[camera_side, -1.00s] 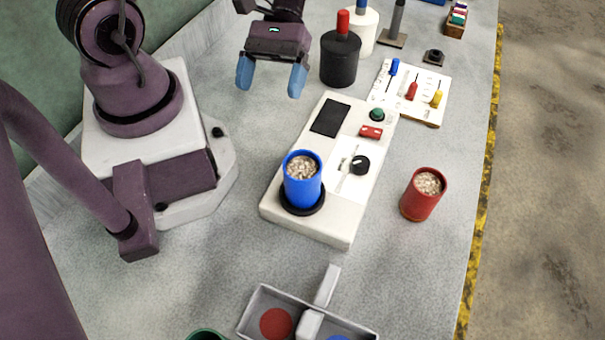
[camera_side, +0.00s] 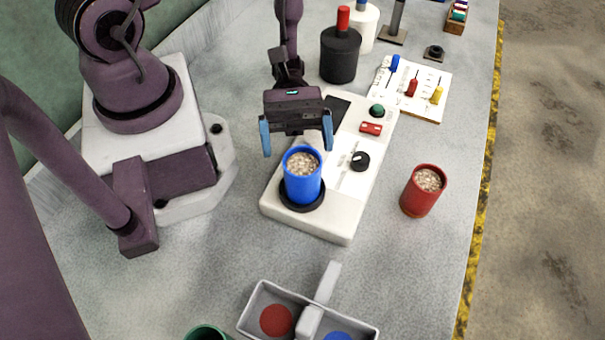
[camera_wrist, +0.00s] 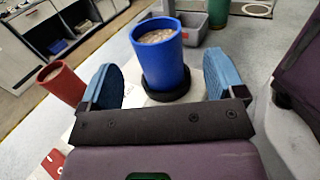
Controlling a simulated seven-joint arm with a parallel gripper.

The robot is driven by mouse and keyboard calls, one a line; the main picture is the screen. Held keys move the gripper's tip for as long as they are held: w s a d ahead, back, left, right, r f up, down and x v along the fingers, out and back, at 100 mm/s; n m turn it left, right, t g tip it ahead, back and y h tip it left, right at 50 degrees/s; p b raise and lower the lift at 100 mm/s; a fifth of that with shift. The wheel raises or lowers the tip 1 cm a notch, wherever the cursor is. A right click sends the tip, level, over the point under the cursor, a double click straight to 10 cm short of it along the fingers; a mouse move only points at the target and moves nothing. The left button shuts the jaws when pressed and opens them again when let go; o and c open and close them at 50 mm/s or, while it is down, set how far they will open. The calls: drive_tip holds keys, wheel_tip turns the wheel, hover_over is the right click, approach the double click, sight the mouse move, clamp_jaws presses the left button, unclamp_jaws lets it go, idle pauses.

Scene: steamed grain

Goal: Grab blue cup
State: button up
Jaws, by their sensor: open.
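The blue cup (camera_side: 303,184) is filled with grain and stands upright on a round black pad (camera_side: 288,207) on the white control unit (camera_side: 335,227). My gripper (camera_side: 297,143) is open, its two blue fingers spread, just behind and above the cup in the side view. In the wrist view the blue cup (camera_wrist: 160,58) stands ahead, between the directions of the two fingers (camera_wrist: 165,85). Nothing is between the fingers, and I see no contact with the cup.
A red cup (camera_side: 423,190) with grain stands to the right. A grey divided tray (camera_side: 256,302) and a green container (camera_side: 207,332) are at the front. A black bottle (camera_side: 339,57) and a slider panel (camera_side: 421,101) are behind.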

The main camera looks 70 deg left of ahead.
sight(301, 154)
drive_tip(key=x, duration=0.5)
drive_tip(key=shift+d+f, duration=0.1)
drive_tip(key=shift+d, duration=0.25)
drive_tip(key=shift+c, duration=0.5)
drive_tip(key=c, duration=1.1)
drive_tip(key=shift+w, duration=0.1)
